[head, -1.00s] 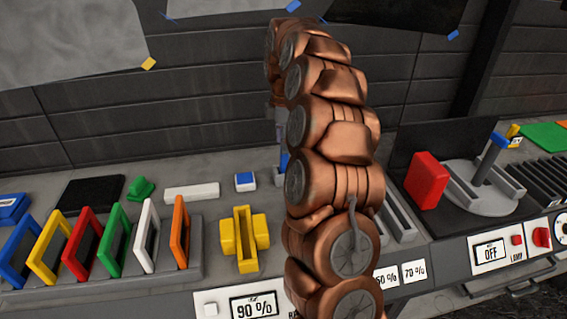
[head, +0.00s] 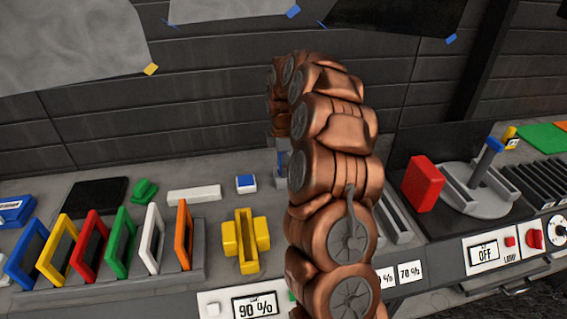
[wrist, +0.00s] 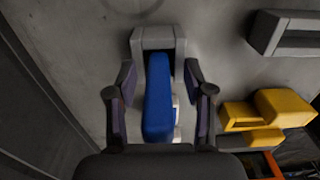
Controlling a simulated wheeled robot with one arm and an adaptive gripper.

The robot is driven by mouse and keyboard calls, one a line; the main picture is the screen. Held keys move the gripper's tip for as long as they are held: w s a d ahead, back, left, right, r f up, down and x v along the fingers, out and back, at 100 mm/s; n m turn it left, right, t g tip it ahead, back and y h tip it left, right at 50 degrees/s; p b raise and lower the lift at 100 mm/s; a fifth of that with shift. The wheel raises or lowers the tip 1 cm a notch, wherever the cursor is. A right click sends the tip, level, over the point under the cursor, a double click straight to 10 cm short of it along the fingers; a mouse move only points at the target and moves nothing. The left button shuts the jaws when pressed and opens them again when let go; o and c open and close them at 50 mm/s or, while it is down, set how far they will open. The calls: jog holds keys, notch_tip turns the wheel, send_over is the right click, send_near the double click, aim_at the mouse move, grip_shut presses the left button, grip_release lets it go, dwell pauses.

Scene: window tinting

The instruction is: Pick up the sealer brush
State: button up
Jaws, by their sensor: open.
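A blue bar-shaped piece (wrist: 158,98), which looks like the sealer brush handle, stands in a grey holder (wrist: 158,38) in the wrist view. My gripper (wrist: 158,85) is open, with one finger on each side of the blue piece and a gap to each. A small white part shows beside the blue piece's right edge. In the head view, a sliver of blue (head: 283,158) shows just left of my arm. My arm hides most of the gripper and holder there.
A yellow holder (head: 245,243), a white block with a blue top (head: 245,184) and a rack of coloured frames (head: 152,239) stand left of my arm. The yellow holder is also at right in the wrist view (wrist: 284,108). A red block (head: 423,184) stands at right.

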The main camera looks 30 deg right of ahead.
grip_shut()
dwell(0.4)
jog(key=shift+r, duration=0.1)
